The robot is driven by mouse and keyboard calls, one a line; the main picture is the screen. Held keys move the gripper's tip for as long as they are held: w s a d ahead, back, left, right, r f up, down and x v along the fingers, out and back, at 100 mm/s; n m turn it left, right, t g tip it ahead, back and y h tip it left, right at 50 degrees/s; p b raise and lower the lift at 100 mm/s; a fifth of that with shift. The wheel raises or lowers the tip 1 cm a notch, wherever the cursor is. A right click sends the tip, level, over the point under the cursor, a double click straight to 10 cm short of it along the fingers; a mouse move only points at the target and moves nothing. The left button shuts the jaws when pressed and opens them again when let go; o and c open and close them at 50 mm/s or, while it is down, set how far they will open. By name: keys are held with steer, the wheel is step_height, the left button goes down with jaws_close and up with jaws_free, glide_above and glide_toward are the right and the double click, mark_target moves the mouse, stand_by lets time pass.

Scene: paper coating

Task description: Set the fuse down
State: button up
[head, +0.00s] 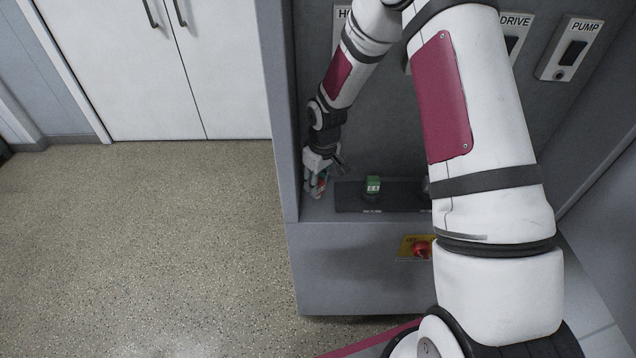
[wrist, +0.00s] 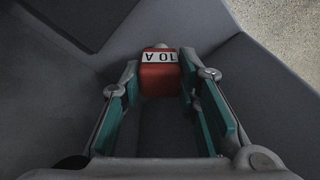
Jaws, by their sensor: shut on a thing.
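A red fuse (wrist: 160,79) with a white label reading "10 A" is between the fingers of my gripper (wrist: 160,84) in the wrist view. The gripper is shut on it, with teal pads on both sides. In the head view my gripper (head: 318,188) is at the left end of the grey cabinet's ledge, left of a dark strip (head: 350,203). Only a small bit of the red fuse (head: 322,184) shows there. Whether the fuse touches the ledge cannot be told.
A green block (head: 373,187) with a white label stands on the dark strip. A red button on a yellow plate (head: 416,248) is on the cabinet front below. Switches labelled DRIVE and PUMP (head: 571,50) are on the back panel. My arm hides the strip's right part.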

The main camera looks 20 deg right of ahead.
steer(key=shift+f, duration=0.25)
steer(key=shift+f, duration=0.15)
steer(key=o, duration=1.1)
steer(key=shift+o, duration=0.2)
